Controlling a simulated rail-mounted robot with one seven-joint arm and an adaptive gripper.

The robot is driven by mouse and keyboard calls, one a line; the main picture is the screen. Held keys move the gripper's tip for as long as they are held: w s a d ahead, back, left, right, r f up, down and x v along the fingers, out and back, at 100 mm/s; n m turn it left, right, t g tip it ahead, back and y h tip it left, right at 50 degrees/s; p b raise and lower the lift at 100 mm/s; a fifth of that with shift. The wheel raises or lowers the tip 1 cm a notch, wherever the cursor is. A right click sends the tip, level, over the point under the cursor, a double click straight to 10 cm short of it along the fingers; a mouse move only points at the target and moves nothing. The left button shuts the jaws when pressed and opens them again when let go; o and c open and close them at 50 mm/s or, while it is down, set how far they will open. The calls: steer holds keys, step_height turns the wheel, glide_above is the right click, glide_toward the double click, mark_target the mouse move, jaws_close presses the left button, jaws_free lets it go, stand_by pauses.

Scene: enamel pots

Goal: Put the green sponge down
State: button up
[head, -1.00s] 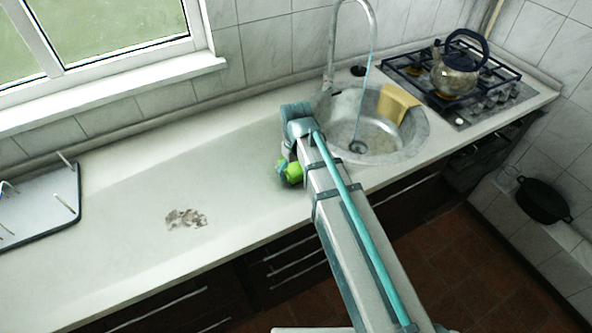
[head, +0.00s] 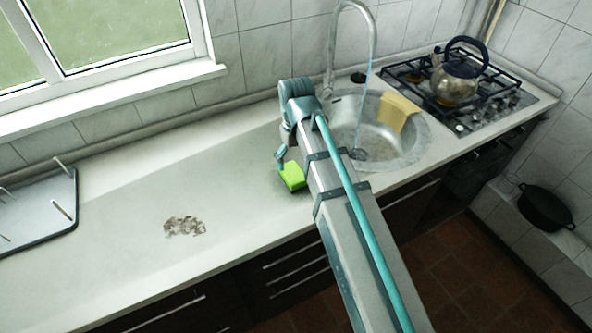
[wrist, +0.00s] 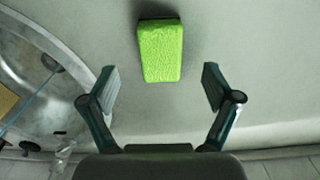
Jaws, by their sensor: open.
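The green sponge (head: 292,176) lies on the pale countertop (head: 130,215), left of the sink. In the wrist view the sponge (wrist: 160,50) is bright green with a dark edge at its far end. My gripper (wrist: 160,82) is open, its two fingers standing wide apart. The sponge lies just beyond the fingertips, between their lines, and neither finger touches it. In the head view my gripper (head: 281,155) is partly hidden by my arm, close to the sponge.
The round sink (head: 415,150) has a running tap (head: 333,60) and a yellow cloth (head: 396,110) on its rim. A kettle (head: 455,85) stands on the hob. A dish rack (head: 40,215) is at the left.

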mark_target(296, 176)
steer(key=shift+r, duration=1.95)
